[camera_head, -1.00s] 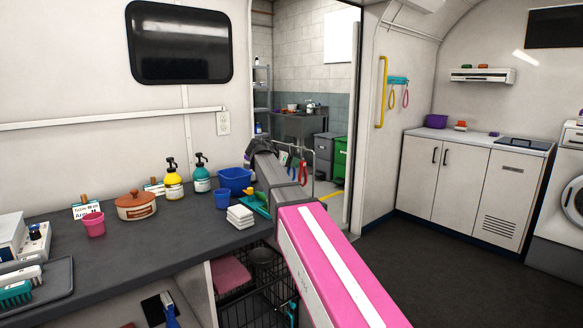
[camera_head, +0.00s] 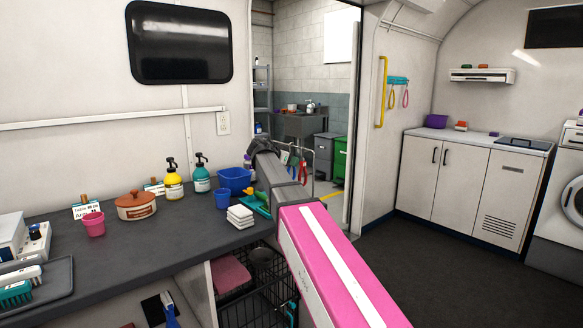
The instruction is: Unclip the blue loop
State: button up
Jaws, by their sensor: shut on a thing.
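My pink and grey arm reaches from the bottom right toward the doorway. My gripper cannot be made out; it seems hidden behind the arm's dark far end. Just right of that end, small straps or loops hang by a thin metal rail, among them a red loop (camera_head: 303,171). Dark or bluish pieces beside it are too small to tell apart, so I cannot single out the blue loop for certain. A small bluish patch (camera_head: 248,161) shows left of the arm's end, above the blue tub; I cannot tell what it is.
The dark counter (camera_head: 150,250) on the left holds bottles, a brown pot (camera_head: 136,206), a blue tub (camera_head: 235,180), a blue cup (camera_head: 222,199) and white cloths (camera_head: 240,217). A wire crate (camera_head: 265,285) stands below. The floor (camera_head: 430,270) at right is clear.

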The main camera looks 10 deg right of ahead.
jog(key=shift+r, duration=0.8)
jog(key=shift+s+a, duration=0.15)
jog(key=shift+a, duration=0.1)
jog(key=shift+s+a, duration=0.5)
jog(key=shift+a, duration=0.4)
jog(key=shift+s+a, duration=0.5)
jog(key=shift+a, duration=0.35)
jog(key=shift+f+v, duration=0.2)
jog(key=shift+v, duration=0.8)
jog(key=shift+f+v, duration=0.15)
jog(key=shift+v, duration=0.85)
jog(key=shift+s+a, duration=0.1)
